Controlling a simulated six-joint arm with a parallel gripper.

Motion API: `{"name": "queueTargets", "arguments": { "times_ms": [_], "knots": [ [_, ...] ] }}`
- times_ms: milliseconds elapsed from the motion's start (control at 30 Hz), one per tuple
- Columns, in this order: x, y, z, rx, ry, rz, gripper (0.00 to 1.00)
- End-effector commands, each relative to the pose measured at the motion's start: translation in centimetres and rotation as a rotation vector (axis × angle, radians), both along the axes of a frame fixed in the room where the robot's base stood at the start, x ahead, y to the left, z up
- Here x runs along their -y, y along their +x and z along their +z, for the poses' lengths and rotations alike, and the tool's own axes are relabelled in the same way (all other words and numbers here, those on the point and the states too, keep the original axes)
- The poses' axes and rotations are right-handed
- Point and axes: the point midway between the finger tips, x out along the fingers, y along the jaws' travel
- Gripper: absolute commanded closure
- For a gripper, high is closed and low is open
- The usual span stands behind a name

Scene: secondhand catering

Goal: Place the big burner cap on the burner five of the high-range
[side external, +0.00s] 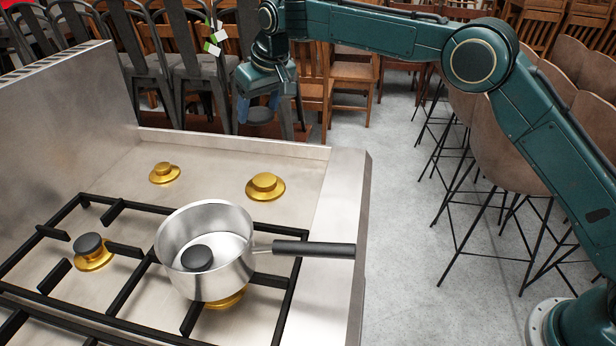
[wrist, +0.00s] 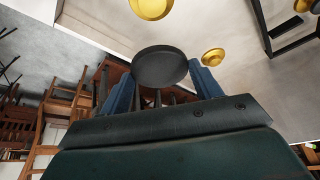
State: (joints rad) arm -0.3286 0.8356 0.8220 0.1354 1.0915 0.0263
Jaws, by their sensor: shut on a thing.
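My gripper (side external: 261,104), with blue fingers, is high beyond the back right edge of the range. It is shut on a dark round burner cap (wrist: 160,66), which sits between the fingers in the wrist view. Two bare brass burners stand on the steel top of the range (side external: 215,160): a larger one (side external: 265,186) at the right and a smaller one (side external: 164,173) to its left. The cap is apart from both. Another brass burner (side external: 95,263) carries a small black cap (side external: 88,243). Which burner is number five cannot be told.
A steel saucepan (side external: 205,225) stands on the black grate (side external: 120,207) over a brass burner (side external: 226,300); its handle (side external: 314,249) points right. A black cap (side external: 197,258) lies inside it. A raised rim (side external: 240,142) edges the range. Chairs and stools stand behind and right.

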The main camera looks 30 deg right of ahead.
Motion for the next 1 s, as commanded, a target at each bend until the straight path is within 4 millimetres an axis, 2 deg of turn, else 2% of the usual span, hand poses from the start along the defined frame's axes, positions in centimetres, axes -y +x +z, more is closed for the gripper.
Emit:
{"name": "queueTargets", "arguments": {
  "times_ms": [300, 500, 633, 1000],
  "knots": [
    [0.0, 0.0, -6.0, -0.003, -0.001, 0.000, 0.68],
    [0.0, 0.0, -9.3, -0.001, 0.000, 0.000, 0.68],
    [0.0, 0.0, -10.3, 0.001, 0.000, 0.000, 0.68],
    [0.0, 0.0, -11.3, -0.001, 0.000, 0.000, 0.68]
  ]
}}
